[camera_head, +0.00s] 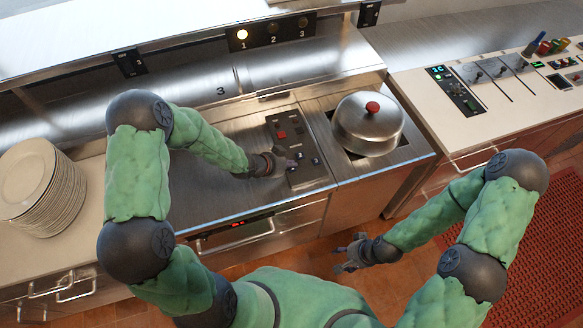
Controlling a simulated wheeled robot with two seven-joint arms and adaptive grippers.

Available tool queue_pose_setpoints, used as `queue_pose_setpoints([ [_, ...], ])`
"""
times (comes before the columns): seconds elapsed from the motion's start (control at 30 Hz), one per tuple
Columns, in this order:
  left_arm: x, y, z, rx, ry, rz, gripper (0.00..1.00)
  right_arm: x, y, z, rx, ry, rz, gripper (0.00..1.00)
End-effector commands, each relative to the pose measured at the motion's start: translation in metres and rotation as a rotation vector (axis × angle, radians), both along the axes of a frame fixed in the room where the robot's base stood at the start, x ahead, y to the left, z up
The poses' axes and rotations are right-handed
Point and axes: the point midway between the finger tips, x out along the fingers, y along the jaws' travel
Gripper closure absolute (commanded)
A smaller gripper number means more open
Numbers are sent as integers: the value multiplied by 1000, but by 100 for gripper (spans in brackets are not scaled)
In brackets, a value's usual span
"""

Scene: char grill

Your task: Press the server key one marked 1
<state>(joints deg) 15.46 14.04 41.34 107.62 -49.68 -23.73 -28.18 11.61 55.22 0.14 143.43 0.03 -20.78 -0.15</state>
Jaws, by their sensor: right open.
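A dark key panel (280,124) is set in the steel counter, with a red key (282,135) and small dark keys with pale marks near its lower end. The marks are too small to read, so I cannot tell which key is marked 1. My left gripper (289,161) is at the lower part of this panel, over or touching the keys; its fingers are too small and dark to tell open from shut. It partly covers the panel's left side. My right gripper (346,258) is open and empty, low in front of the counter, above the tiled floor.
A display strip (272,33) above shows 1, 2 and 3, with the lamp over 1 lit. A domed steel lid (369,124) with a red knob stands right of the panel. Stacked plates (40,187) are at left. A control counter (500,90) is at right.

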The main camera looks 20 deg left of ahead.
Motion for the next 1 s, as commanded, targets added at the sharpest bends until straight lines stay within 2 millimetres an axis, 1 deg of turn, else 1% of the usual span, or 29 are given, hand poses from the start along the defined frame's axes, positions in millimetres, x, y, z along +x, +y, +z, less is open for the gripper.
queue_pose_setpoints([
  [0.07,0,0,-3,0,0,0,100,0,0,-3,0,0,0,43],
  [0.37,0,0,-2,0,0,0,100,0,0,-2,0,0,0,43],
  [0.67,0,0,7,1,-1,0,100,0,0,5,0,0,0,43],
  [1.0,0,0,8,0,0,0,100,0,0,5,0,0,0,43],
])
